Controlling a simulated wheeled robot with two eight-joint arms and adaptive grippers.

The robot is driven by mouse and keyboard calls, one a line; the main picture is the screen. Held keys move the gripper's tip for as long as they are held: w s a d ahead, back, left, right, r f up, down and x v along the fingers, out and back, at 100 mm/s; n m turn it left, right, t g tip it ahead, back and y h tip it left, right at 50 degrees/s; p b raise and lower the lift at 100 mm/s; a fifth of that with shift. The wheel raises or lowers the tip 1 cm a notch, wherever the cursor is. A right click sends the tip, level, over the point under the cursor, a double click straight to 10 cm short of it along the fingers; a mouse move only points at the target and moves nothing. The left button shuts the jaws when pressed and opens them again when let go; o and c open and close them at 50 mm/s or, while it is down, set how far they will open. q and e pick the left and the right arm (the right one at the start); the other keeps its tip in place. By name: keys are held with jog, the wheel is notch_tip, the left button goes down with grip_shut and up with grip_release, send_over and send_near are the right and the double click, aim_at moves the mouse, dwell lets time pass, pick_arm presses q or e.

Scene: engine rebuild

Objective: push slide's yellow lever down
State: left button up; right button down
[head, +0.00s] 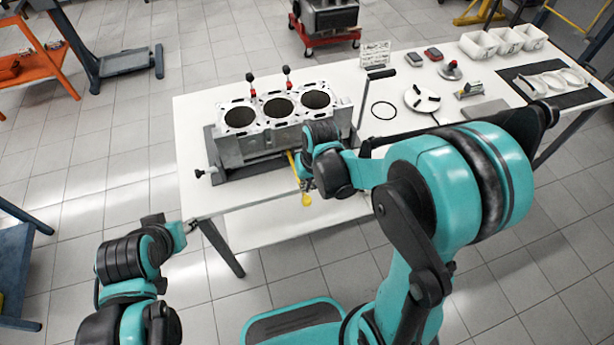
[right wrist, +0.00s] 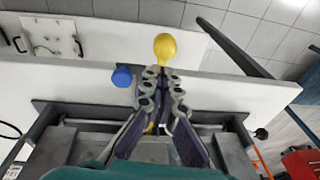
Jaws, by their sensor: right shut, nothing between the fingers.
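The yellow lever shows in the head view as a thin yellow bar with a round knob (head: 306,200) at its lower end, reaching out in front of the engine block at the table's front edge. In the right wrist view the knob (right wrist: 165,46) lies just beyond my fingertips. My right gripper (head: 307,184) is shut with nothing held, right beside the lever; it also shows in the right wrist view (right wrist: 165,76). Whether it touches the lever I cannot tell. Part of the lever is hidden by the fingers. My left gripper (head: 190,226) is low at the table's left front corner; its jaws are too small to read.
The engine block (head: 240,147) with three bores sits in a grey fixture on the white table (head: 196,112). A blue knob (right wrist: 121,77) is left of my fingers in the right wrist view. A black ring (head: 384,110) and white bins (head: 478,45) lie to the right.

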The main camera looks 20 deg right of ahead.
aim_at(310, 201)
jog(key=shift+s+f, duration=0.35)
jog(key=shift+f, duration=0.1)
jog(key=shift+t, duration=0.6)
jog(key=f+b, duration=0.3)
jog(key=s+f+b, duration=0.1)
jog(key=f+b, duration=0.1)
jog(key=shift+f, duration=0.2)
jog(key=shift+f+b, duration=0.25)
jog(key=shift+b, duration=0.05)
jog(key=shift+s, duration=0.15)
